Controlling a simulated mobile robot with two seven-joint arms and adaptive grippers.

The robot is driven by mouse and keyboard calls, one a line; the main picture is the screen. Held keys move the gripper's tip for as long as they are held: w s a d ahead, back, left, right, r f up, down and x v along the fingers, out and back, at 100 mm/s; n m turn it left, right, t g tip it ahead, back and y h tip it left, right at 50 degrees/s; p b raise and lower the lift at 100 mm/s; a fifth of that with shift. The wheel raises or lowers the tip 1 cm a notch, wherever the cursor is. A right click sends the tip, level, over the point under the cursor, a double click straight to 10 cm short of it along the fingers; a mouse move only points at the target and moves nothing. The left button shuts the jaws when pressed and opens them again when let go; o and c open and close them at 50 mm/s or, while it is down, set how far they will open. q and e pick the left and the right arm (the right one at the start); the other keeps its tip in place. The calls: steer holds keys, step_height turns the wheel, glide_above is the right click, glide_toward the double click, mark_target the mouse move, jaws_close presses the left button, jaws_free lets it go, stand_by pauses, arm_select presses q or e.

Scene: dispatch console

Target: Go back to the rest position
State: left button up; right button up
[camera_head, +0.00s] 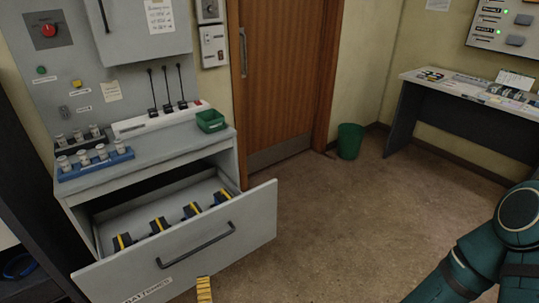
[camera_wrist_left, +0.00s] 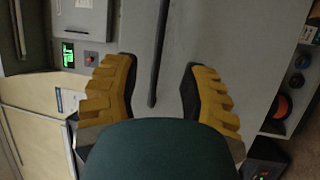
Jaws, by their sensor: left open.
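My left gripper (camera_head: 204,289) shows as a yellow finger at the bottom edge of the head view, in front of the open drawer. In the left wrist view my left gripper (camera_wrist_left: 160,72) has its two yellow fingers wide apart with nothing between them. A dark bar handle (camera_wrist_left: 161,50) on a grey surface lies beyond the fingers, apart from them. My right arm (camera_head: 485,245) is teal and shows at the right of the head view; its gripper is out of view.
The grey drawer (camera_head: 235,238), labelled for batteries, stands open with several black-and-yellow packs (camera_head: 159,225) inside. A green tray (camera_head: 211,121) and a blue vial rack (camera_head: 95,163) sit on the console. A green bin (camera_head: 349,141) stands by the wooden door (camera_head: 284,80). The middle floor is clear.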

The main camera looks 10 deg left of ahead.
arm_select(q)
steer(key=w+d+f+m+g+h, duration=0.1)
steer(key=d+f+m+g+h, duration=0.15)
steer(key=d+m+h, duration=0.5)
steer(key=w+d+f+m+g+h, duration=0.1)
steer(key=d+m+g+h, duration=0.2)
steer(key=d+m+h, duration=0.4)
steer(key=s+d+r+m+g+y, duration=0.2)
steer(key=s+m+g, duration=0.4)
steer(key=s+g, duration=0.4)
steer(key=d+r+g, duration=0.1)
steer(key=d, duration=0.1)
steer(key=shift+s+d+r, duration=0.15)
steer(key=shift+s+d, duration=0.05)
steer(key=shift+d, duration=0.15)
steer(key=shift+a, duration=0.15)
